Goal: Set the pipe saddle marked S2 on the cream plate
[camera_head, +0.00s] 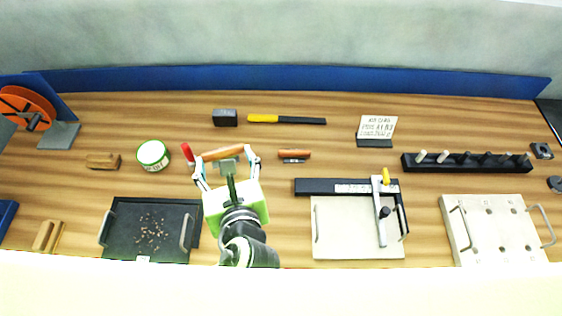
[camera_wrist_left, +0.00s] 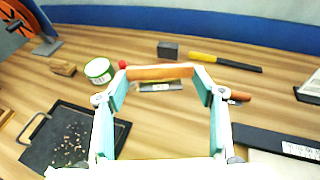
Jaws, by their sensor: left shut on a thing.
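My left gripper (camera_head: 222,160) is shut on an orange-brown bar (camera_head: 222,153), like a wooden tool handle. The bar spans the two fingertips and shows in the left wrist view (camera_wrist_left: 160,72), with a grey metal piece (camera_wrist_left: 160,86) just below it. Two dark grey pieces with holes, perhaps pipe saddles, lie at the right edge: one farther back (camera_head: 541,151), one nearer (camera_head: 556,184). I can read no S2 mark. A cream plate (camera_head: 340,245) with handles lies right of centre, and a cream holed block (camera_head: 460,240) lies at the right. My right gripper is not in view.
A black bar (camera_head: 315,186) and an upright clamp (camera_head: 380,215) sit at the cream plate. A black tray (camera_head: 120,235) with brown bits lies at left. A peg rack (camera_head: 470,167), a green-white tin (camera_head: 152,155) and a sign (camera_head: 377,128) stand farther back.

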